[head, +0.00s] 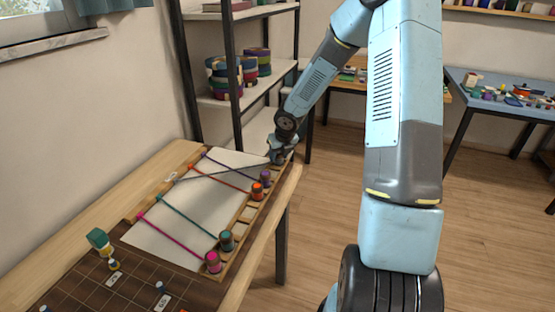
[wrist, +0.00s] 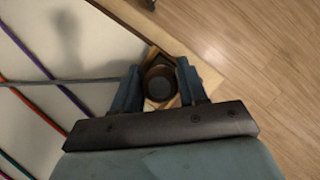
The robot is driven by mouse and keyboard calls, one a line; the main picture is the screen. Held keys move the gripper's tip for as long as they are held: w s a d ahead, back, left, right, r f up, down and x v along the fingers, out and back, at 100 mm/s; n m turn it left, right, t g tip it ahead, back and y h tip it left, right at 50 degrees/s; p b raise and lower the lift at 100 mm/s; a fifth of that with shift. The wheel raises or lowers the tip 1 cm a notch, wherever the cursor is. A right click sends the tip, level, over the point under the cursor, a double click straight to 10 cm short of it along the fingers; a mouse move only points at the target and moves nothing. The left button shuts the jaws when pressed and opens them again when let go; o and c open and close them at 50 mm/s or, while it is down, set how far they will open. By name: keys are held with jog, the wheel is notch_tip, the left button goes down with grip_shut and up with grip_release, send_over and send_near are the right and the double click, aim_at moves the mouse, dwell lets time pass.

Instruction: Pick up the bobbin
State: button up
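A dark round bobbin (wrist: 160,83) sits between my two gripper fingers in the wrist view, over a wooden slot at the rack's end. A grey cord (wrist: 70,81) runs to it from the left. My gripper (head: 279,152) is low at the far end of the wooden rack (head: 238,220) in the head view, where it hides this bobbin. In the wrist view my gripper (wrist: 160,86) has a finger close on each side of the bobbin; I cannot tell whether both press on it.
Purple (head: 265,178), orange (head: 257,191), teal (head: 226,240) and magenta (head: 213,262) bobbins stand along the rack, their cords crossing a white sheet (head: 165,235). A green-topped figure (head: 99,240) stands at the front left. Shelves (head: 240,100) rise behind the table.

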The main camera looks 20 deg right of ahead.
jog(key=c, duration=0.6)
jog(key=shift+c, duration=0.2)
jog(key=shift+r, duration=0.55)
notch_tip(320, 180, up, 2)
jog(key=s+a+r, duration=0.2)
jog(key=s+r, duration=0.8)
jog(key=s, duration=0.3)
jog(key=shift+s, duration=0.3)
